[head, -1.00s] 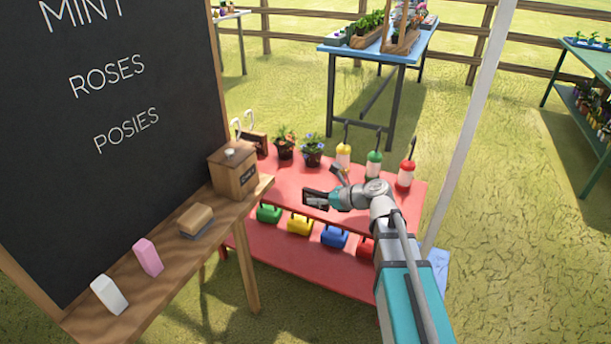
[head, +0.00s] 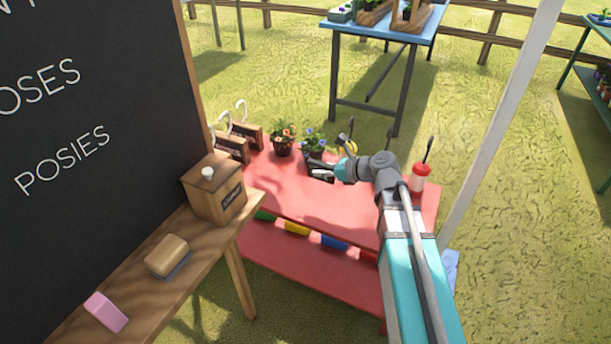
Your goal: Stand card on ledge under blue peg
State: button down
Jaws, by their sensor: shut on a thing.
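My gripper (head: 337,172) is above the upper shelf of the red stand, shut on a small dark flat thing (head: 319,166). This looks like the card, but it is too small to read. Its far end is close to a potted blue flower; I cannot tell whether they touch.
The red stand (head: 290,200) holds potted flowers (head: 283,139), a red-capped bottle (head: 420,178) and, below, several coloured things. A white pole (head: 505,115) stands right of my arm.

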jog(key=shift+w, duration=0.15)
jog(key=shift+w+a, duration=0.1)
jog(key=shift+a, duration=0.05)
jog(key=shift+w+f, duration=0.15)
jog(key=shift+w, duration=0.1)
jog(key=b, duration=0.5)
send_over(309, 181)
jog(key=s+d, duration=0.1)
jog(key=s, duration=0.3)
notch_tip(309, 181, down, 4)
jog(key=w+f+b, duration=0.1)
jog(key=f+b, duration=0.1)
jog(key=w+f+b, duration=0.1)
jog(key=shift+w+a+f, duration=0.25)
jog(key=shift+w+f, duration=0.1)
jog(key=shift+w+a+f+b, duration=0.2)
jog(key=shift+w+f+b, duration=0.3)
jog(key=shift+w, duration=0.05)
